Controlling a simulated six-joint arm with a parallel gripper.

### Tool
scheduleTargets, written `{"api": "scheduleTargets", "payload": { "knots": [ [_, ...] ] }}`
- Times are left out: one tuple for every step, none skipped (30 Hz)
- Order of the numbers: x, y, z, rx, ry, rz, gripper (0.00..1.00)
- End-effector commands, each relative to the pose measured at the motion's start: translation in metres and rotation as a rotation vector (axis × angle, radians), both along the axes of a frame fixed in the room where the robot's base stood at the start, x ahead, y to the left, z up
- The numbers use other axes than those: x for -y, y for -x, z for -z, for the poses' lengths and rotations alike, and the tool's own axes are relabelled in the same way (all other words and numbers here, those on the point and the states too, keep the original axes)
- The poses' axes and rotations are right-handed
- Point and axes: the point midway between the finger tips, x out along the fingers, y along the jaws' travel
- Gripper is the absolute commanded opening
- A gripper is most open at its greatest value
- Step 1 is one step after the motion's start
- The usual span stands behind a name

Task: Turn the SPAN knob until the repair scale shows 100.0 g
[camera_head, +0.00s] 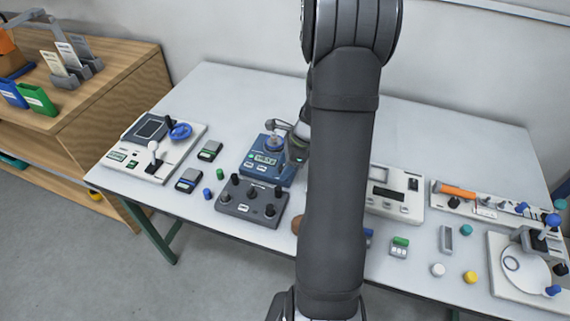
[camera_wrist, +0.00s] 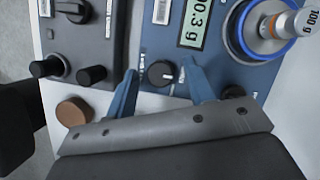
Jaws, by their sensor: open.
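The blue repair scale (camera_head: 258,174) stands on the table left of my arm in the head view and fills the middle of the wrist view (camera_wrist: 222,68). Its display (camera_wrist: 193,24) is cut off by the top edge; the visible part reads "00.3 g". A silver weight marked 100 g (camera_wrist: 285,22) sits on the blue-rimmed pan. A black knob (camera_wrist: 161,73) with a white pointer line is on the scale's face; its label is too small to read. My gripper (camera_wrist: 159,70) is open, one blue finger on either side of the knob, with visible gaps. In the head view my gripper (camera_head: 298,148) is partly hidden by my arm.
A dark grey box with several black knobs (camera_head: 252,202) stands directly in front of the scale. A brown round knob-like piece (camera_wrist: 73,111) lies close by. Small blocks and a white device (camera_head: 150,152) are to the left; more instruments (camera_head: 395,200) stand right of my arm.

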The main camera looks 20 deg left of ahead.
Motion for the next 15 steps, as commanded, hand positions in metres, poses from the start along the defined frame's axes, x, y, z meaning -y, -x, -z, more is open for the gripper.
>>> {"api": "scheduleTargets", "payload": {
  "knots": [
    [0.0, 0.0, 0.0, 0.0, 0.0, 0.0, 0.49],
    [0.0, 0.0, -0.0001, 0.0, 0.0, 0.0, 0.49],
    [0.0, 0.0, -0.0001, 0.0, 0.0, 0.0, 0.49],
    [0.0001, 0.0, -0.0002, 0.0, 0.0, 0.0, 0.49],
    [0.0, -0.0001, -0.0002, 0.0, 0.0, 0.0, 0.47],
    [0.0001, -0.0001, -0.0003, 0.0, 0.0, 0.0, 0.39],
    [0.0001, -0.0001, -0.0003, 0.0, 0.0, 0.0, 0.33],
    [0.0001, -0.0001, -0.0003, 0.0, 0.0, 0.0, 0.27],
    [0.0001, -0.0002, -0.0004, 0.0, 0.0, 0.0, 0.19],
    [0.0001, -0.0002, -0.0004, 0.0, 0.0, 0.0, 0.13],
    [0.0001, -0.0002, -0.0004, 0.0, 0.0, 0.0, 0.07],
    [0.0001, -0.0003, -0.0005, 0.0, 0.0, 0.0, 0.04],
    [0.0001, -0.0003, -0.0005, 0.0, 0.0, 0.0, 0.04],
    [0.0001, -0.0003, -0.0005, 0.0, 0.0, -0.001, 0.04],
    [0.0001, -0.0003, -0.0005, 0.001, 0.0, -0.002, 0.04]
  ]
}}
